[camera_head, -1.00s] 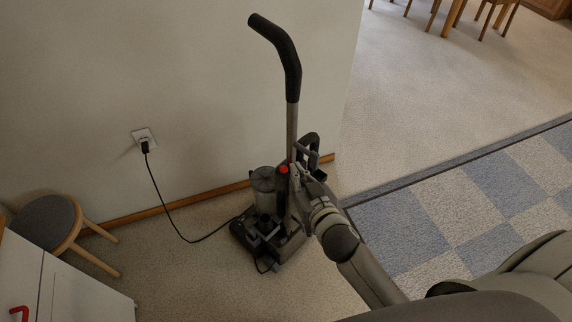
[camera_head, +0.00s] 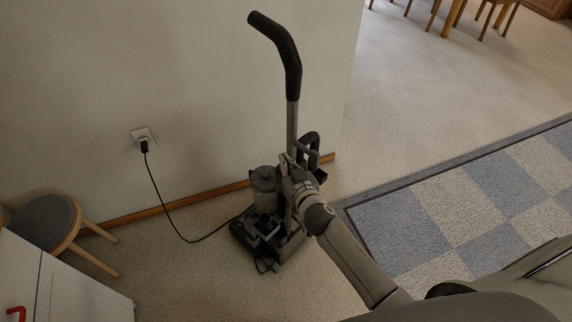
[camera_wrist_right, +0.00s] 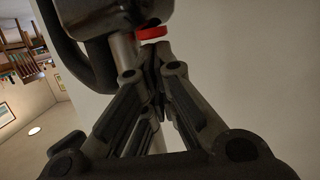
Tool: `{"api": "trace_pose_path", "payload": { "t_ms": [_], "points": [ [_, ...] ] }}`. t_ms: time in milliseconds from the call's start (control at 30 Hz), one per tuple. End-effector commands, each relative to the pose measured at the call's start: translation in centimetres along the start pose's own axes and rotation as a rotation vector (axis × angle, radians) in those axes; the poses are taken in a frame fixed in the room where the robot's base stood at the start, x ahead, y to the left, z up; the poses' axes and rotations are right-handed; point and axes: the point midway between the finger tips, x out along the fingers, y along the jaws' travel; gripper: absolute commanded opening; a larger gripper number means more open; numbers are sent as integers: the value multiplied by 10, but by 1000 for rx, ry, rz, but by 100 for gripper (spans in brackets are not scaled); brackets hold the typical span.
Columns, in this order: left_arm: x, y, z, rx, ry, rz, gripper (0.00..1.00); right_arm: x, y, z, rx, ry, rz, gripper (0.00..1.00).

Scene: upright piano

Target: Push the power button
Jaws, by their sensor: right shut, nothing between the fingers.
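The upright vacuum cleaner (camera_head: 263,182) stands by the wall, with its black handle (camera_head: 277,40) rising above. Its red round power button (camera_wrist_right: 152,33) shows edge-on in the wrist view, at the dark body. In the head view the button is hidden behind my gripper. My right gripper (camera_head: 286,160) is shut and empty at the upper body of the vacuum. In the wrist view the closed fingertips of my right gripper (camera_wrist_right: 151,52) lie just below the button in the picture; I cannot tell whether they touch it. My left gripper is not in view.
A black cord (camera_head: 165,205) runs from the wall outlet (camera_head: 143,136) to the vacuum. A round stool (camera_head: 45,220) and a white cabinet (camera_head: 75,290) stand at the left. A checkered rug (camera_head: 430,220) lies at the right. Open carpet lies beyond.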

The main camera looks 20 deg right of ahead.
Motion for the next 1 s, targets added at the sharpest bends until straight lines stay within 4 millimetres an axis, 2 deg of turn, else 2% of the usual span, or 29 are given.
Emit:
{"api": "trace_pose_path", "payload": {
  "t_ms": [200,433,767,1000],
  "points": [
    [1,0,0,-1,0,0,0,0,0,1,1,0,0,0],
    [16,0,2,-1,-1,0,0,4,0,19,3,-1,1,0],
    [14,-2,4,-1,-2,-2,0,3,0,22,0,-12,2,0],
    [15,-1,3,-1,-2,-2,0,-15,0,24,1,-14,3,0]
  ]
}}
